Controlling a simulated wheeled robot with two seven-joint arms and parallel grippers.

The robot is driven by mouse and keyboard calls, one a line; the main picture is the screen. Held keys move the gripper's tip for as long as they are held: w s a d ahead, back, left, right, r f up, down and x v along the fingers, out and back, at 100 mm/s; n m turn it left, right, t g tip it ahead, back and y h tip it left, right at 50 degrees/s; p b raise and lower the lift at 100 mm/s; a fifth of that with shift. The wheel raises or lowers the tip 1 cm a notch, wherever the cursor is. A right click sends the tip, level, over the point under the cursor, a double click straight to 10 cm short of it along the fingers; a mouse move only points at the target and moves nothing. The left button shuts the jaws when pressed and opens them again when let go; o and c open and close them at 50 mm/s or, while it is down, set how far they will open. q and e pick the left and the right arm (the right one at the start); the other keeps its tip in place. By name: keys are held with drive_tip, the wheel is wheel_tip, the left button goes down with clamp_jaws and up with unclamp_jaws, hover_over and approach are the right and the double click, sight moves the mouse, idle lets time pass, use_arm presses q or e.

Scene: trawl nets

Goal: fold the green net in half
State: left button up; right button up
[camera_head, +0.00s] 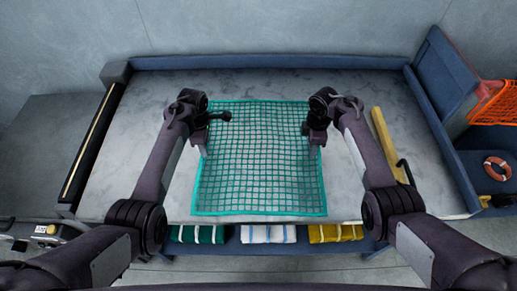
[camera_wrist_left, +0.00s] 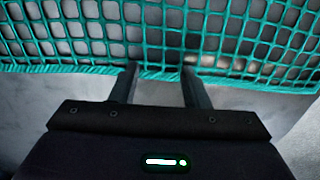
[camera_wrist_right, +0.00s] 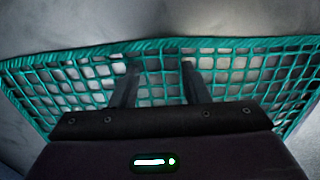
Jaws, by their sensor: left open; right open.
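The green net (camera_head: 262,165) lies spread flat on the pale marbled table top, roughly square. My left gripper (camera_head: 203,152) is open at the net's left edge. In the left wrist view, the net's edge cord (camera_wrist_left: 60,68) crosses by the open fingertips (camera_wrist_left: 158,75), with mesh beyond. My right gripper (camera_head: 314,152) is open at the net's right edge. In the right wrist view, its fingertips (camera_wrist_right: 159,70) are apart over the mesh, and the border cord (camera_wrist_right: 90,48) runs just beyond them. Whether the fingertips touch the net I cannot tell.
The table (camera_head: 130,165) has a raised blue back rim (camera_head: 270,62). A yellow bar (camera_head: 390,145) lies at its right. Folded green (camera_head: 198,234), white (camera_head: 268,233) and yellow (camera_head: 335,232) cloths sit below the front edge. An orange ring (camera_head: 497,168) is at far right.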

use_arm(q)
drive_tip(key=shift+s, duration=0.25)
use_arm(e)
drive_tip(key=shift+s, duration=0.25)
use_arm(q)
drive_tip(key=shift+w+f, duration=0.1)
drive_tip(key=shift+f, duration=0.1)
use_arm(e)
drive_tip(key=shift+w+f, duration=0.1)
drive_tip(key=shift+f, duration=0.05)
use_arm(q)
clamp_jaws()
use_arm(e)
clamp_jaws()
use_arm(q)
drive_tip(key=shift+r, duration=0.15)
